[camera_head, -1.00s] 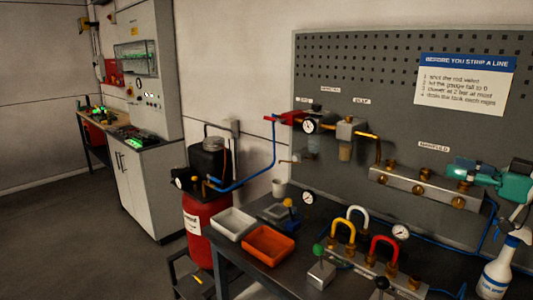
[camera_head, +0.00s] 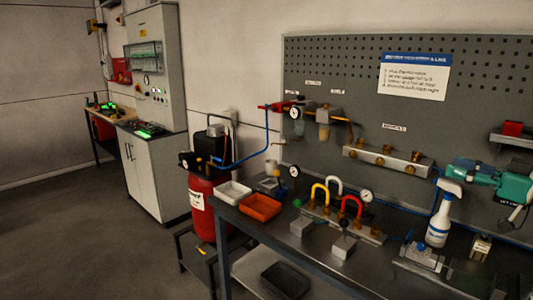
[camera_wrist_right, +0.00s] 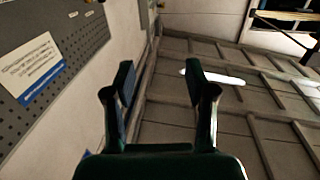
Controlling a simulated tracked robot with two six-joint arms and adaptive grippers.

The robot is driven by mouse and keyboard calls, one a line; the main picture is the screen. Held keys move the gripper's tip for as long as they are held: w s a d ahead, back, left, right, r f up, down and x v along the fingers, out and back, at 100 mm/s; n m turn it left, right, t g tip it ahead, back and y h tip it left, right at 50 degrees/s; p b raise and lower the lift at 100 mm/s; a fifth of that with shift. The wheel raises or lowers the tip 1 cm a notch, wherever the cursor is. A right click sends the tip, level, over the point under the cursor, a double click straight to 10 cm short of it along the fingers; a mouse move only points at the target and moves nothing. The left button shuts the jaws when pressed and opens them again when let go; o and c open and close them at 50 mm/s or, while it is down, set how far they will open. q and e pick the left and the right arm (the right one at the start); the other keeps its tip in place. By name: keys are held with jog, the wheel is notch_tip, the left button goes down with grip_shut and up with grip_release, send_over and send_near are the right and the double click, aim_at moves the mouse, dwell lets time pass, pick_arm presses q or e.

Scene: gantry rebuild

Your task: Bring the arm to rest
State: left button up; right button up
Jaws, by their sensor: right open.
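My right gripper (camera_head: 458,172) is at the right of the head view, on a teal arm end, pointing left. It is in front of the grey pegboard, above the bench and above the spray bottle. In the right wrist view its two dark green fingers (camera_wrist_right: 164,85) stand apart with nothing between them. My left gripper is not in view.
The bench holds a white tray (camera_head: 234,192), an orange tray (camera_head: 260,207), a hose fixture with coloured loops (camera_head: 340,220) and a spray bottle (camera_head: 440,216). A brass-fitted manifold (camera_head: 388,162) is on the pegboard (camera_head: 330,65). Open floor (camera_head: 70,230) lies left.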

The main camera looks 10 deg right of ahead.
jog(key=w+a+f+g+y, duration=0.1)
jog(key=w+a+f+g, duration=0.25)
jog(key=a+f, duration=0.5)
jog(key=w+a+f+g+y, duration=0.2)
jog(key=w+a+f, duration=0.2)
jog(key=a+f, duration=0.4)
jog(key=s+a+f+m+g+h, duration=0.15)
jog(key=a+f, duration=0.35)
jog(key=f, duration=0.5)
jog(key=s+a+f+m+g, duration=0.1)
jog(key=s+a+f+g, duration=0.15)
jog(key=a+f, duration=0.55)
jog(key=s+a+f+m+g+h, duration=0.1)
jog(key=s+a+f+g+h, duration=0.15)
jog(key=s+f, duration=0.55)
jog(key=s+a+f+m+g+h, duration=0.1)
jog(key=s+a+f+g, duration=0.2)
jog(key=s+f, duration=0.5)
jog(key=s+f+m+h, duration=0.4)
jog(key=s+f, duration=0.7)
jog(key=s, duration=0.3)
jog(key=shift+a+t, duration=0.3)
jog(key=shift+a, duration=0.15)
